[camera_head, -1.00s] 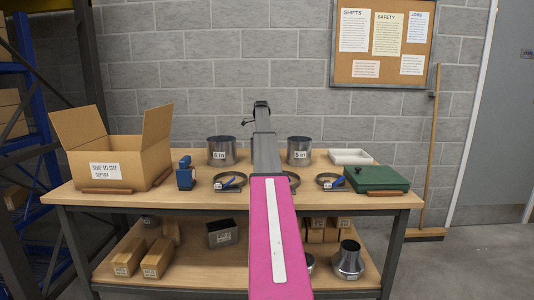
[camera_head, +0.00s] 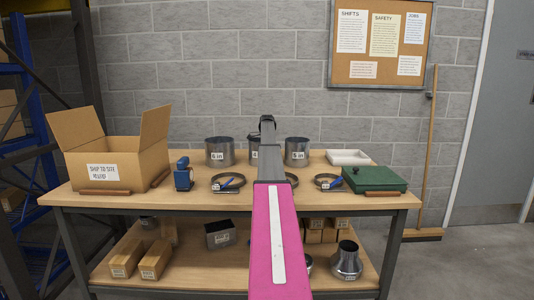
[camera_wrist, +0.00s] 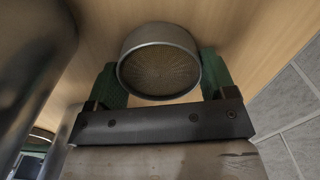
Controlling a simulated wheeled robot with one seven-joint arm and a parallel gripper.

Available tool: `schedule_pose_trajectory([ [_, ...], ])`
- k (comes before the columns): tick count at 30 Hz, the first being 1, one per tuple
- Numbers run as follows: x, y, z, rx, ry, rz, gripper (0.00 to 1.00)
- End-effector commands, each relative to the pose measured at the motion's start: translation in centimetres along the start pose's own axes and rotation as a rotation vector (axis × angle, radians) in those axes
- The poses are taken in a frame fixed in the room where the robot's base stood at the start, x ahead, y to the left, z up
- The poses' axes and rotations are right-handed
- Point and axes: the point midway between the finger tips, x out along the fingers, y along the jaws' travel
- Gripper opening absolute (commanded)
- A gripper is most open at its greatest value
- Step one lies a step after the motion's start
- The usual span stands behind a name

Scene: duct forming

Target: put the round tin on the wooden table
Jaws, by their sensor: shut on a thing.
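The round tin (camera_wrist: 160,35) is a short silver-grey cylinder in the wrist view, with a speckled tan face toward the camera. My gripper (camera_wrist: 163,76) is shut on it, with one green finger at each side. The wooden table (camera_head: 120,203) is a long pale bench against the wall, and its bare top (camera_wrist: 110,20) fills the background in the wrist view. I cannot tell whether the tin touches it. In the head view my arm hides the gripper. A sliver of a metal cylinder shows just left of my arm there; I cannot tell if it is the held tin.
Labelled metal cylinders (camera_head: 220,152) and (camera_head: 297,152) stand at the table's back. Clamp rings (camera_head: 228,184), a blue tool (camera_head: 183,175), an open carton (camera_head: 115,165), a green case (camera_head: 375,179) and a white tray (camera_head: 348,158) occupy the top.

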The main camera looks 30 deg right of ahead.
Motion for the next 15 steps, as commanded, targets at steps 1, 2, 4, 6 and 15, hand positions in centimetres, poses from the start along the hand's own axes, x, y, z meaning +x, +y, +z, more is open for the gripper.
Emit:
schedule_pose_trajectory([
  [1,0.1,0.0,0.0,0.0,0.0,0.0,0.5],
  [2,0.2,0.0,0.0,0.0,0.0,0.0,0.8],
  [4,0.2,0.0,0.0,0.0,0.0,0.0,1.0],
  [6,0.2,0.0,0.0,0.0,0.0,0.0,1.0],
  [15,-0.9,-0.1,0.0,0.0,0.0,-0.001,1.0],
])
